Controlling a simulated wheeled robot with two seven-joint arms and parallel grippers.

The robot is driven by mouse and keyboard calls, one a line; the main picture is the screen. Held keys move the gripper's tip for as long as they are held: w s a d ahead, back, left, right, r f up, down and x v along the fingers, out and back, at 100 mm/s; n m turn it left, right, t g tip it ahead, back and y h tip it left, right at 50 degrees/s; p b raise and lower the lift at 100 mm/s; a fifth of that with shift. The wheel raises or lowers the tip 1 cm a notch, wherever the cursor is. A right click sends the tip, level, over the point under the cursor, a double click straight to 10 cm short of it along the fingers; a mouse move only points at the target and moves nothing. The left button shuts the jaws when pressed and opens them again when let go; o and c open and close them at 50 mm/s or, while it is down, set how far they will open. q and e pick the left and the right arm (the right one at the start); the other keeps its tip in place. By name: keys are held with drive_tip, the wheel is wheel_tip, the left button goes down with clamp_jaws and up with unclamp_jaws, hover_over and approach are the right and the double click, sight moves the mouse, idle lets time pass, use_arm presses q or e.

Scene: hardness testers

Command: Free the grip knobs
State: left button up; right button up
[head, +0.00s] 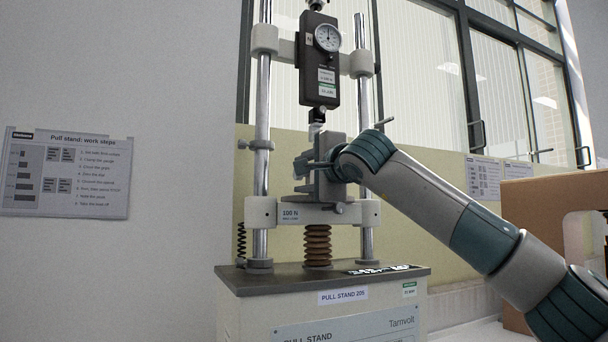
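A pull stand has a dark force gauge (320,60) with a round dial hanging between two chrome columns. Below it, a grey grip (333,150) stands on the pale crosshead (290,212). A small knob (340,208) shows low at the grip's front. A thin bar with a rounded end (384,122) sticks out at the upper right, partly behind my wrist. My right gripper (312,166) is at the grip, beside its left and front side. Its fingers blend with the grey parts there, so I cannot tell whether they touch or hold a knob. My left gripper is out of view.
A brown spring-like bellows (317,246) stands under the crosshead on the dark base plate (300,282). A work-steps sign (67,172) hangs on the left wall. A brown box (545,205) stands at the right, behind my arm. The space left of the stand is clear.

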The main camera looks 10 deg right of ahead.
drive_tip(key=shift+s, duration=0.15)
drive_tip(key=shift+s+d, duration=0.25)
drive_tip(key=shift+s, duration=0.25)
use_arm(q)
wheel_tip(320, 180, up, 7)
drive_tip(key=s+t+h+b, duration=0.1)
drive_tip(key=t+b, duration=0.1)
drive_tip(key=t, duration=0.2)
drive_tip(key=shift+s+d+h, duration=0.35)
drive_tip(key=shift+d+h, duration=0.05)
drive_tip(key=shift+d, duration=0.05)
use_arm(e)
drive_tip(key=v, duration=1.6)
